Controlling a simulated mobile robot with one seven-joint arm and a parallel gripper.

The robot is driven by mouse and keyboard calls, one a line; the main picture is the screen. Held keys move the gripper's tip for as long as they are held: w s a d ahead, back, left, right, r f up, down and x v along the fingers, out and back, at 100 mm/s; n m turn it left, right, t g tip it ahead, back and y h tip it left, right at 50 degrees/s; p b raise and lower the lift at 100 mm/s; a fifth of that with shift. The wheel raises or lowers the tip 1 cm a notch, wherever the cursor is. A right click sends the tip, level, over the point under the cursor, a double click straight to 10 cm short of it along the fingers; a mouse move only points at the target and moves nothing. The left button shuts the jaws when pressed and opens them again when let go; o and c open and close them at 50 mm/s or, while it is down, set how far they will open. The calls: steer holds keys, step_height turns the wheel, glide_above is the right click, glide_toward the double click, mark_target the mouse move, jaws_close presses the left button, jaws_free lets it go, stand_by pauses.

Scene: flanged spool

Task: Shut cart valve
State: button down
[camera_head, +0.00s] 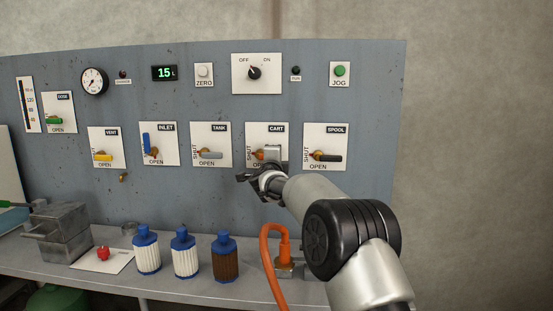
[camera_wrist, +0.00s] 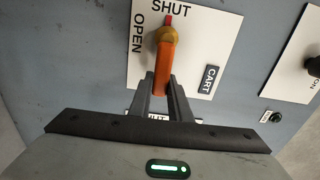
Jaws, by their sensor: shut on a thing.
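The cart valve has an orange handle (camera_wrist: 163,65) on a brass-coloured pivot (camera_wrist: 168,34), set on a white plate marked SHUT, OPEN and CART. In the wrist view the handle points down from the pivot, away from the word SHUT, and a small red tip opposite it points at SHUT. My gripper (camera_wrist: 162,88) is shut on the handle's free end, one finger on each side. In the head view the cart plate (camera_head: 286,138) is partly hidden by my gripper and wrist. The handle there seems to lie sideways, toward the right.
The spool valve's black handle (camera_head: 329,157) is close on the right, and the tank valve's grey handle (camera_head: 211,155) is on the left. Below, an orange hose (camera_head: 267,255) rises from the bench.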

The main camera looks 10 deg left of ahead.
stand_by(0.6)
steer(key=c, duration=1.6)
jaws_free()
steer(key=shift+f, duration=0.1)
steer(key=shift+c, duration=0.2)
steer(key=s+b, duration=0.1)
steer(key=s, duration=1.6)
steer(key=shift+s, duration=0.15)
